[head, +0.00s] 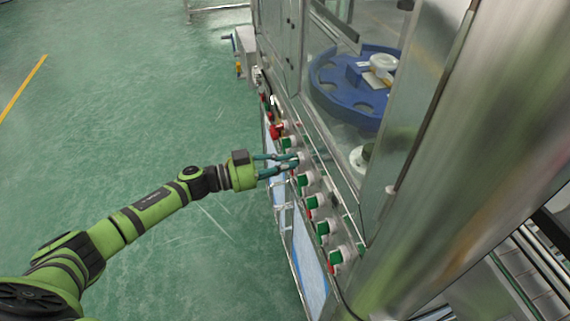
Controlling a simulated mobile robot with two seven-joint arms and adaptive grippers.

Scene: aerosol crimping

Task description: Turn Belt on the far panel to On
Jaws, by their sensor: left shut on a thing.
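The panel (322,212) runs along the machine's side and carries a row of green, white and red switches and knobs. My left gripper (295,161) reaches it from the left, with its teal fingers closed around a pale knob (304,158) in the middle of the row. The fingers partly hide this knob, so I cannot tell which way it is turned. Labels are too small to read, so I cannot tell from them which switch is Belt. My right gripper is not in view.
A red mushroom button (277,131) sits just beyond the held knob. More green switches (323,228) line the near side. Behind the glass is a blue rotary wheel (335,86). A steel post stands at the right. The green floor (140,120) at left is clear.

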